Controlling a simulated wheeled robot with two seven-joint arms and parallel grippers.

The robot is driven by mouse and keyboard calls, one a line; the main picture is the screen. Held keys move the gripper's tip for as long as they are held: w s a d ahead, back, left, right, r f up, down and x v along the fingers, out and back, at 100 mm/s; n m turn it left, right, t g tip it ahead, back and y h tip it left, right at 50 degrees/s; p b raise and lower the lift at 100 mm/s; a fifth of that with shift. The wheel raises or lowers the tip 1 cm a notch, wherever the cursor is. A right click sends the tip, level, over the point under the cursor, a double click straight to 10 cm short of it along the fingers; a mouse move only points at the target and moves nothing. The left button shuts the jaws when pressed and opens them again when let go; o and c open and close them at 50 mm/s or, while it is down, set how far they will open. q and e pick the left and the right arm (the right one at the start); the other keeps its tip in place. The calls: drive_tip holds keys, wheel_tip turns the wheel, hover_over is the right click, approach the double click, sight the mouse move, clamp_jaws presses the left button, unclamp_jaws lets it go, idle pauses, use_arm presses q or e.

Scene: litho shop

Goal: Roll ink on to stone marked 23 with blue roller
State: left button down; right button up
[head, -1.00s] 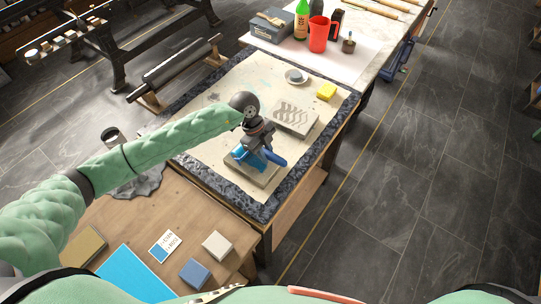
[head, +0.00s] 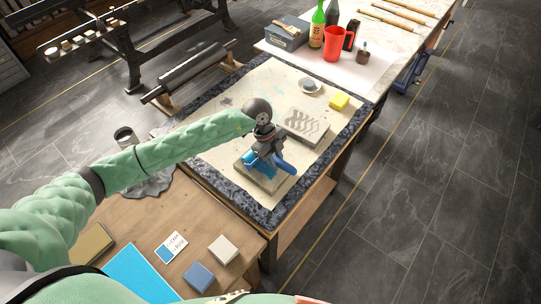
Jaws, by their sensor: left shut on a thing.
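My left gripper (head: 268,152) is shut on the blue roller (head: 285,166), whose blue handle end sticks out to the lower right. The roller is over a pale stone slab (head: 270,184) near the front of the padded table. Blue ink (head: 256,168) shows on the slab beneath the gripper; whether the roller touches the stone is hard to tell. I cannot read a number on either stone. My right gripper is not in view.
A yellow sponge (head: 339,102) and a small bowl (head: 310,87) lie behind the stones. A red jug (head: 334,44), a green bottle (head: 317,26) and a grey box (head: 286,33) stand farther back. A wooden table (head: 205,238) in front holds a blue sheet (head: 138,275) and small blocks.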

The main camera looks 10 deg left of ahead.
sight(285, 164)
use_arm(q)
drive_tip(key=shift+s+d, duration=0.25)
drive_tip(key=shift+d, duration=0.05)
drive_tip(key=s+d+p, duration=0.1)
drive_tip(key=s+d, duration=0.5)
drive_tip(key=d, duration=0.3)
drive_tip(key=shift+d+p, duration=0.15)
drive_tip(key=shift+p, duration=0.25)
drive_tip(key=shift+w+a, duration=0.7)
drive_tip(key=shift+a, duration=0.35)
drive_tip(key=shift+w+a, duration=0.7)
drive_tip(key=shift+a, duration=0.4)
drive_tip(key=shift+w+a, duration=0.7)
drive_tip(key=shift+a, duration=0.35)
drive_tip(key=shift+w+a+b, duration=0.15)
drive_tip(key=shift+w+a, duration=0.55)
drive_tip(key=shift+a, duration=0.35)
drive_tip(key=shift+w+a+b, duration=0.2)
drive_tip(key=shift+w+a, duration=0.55)
drive_tip(key=shift+a, duration=0.3)
drive_tip(key=shift+w+a+b, duration=0.15)
drive_tip(key=shift+w+a, duration=0.55)
drive_tip(key=shift+a, duration=0.35)
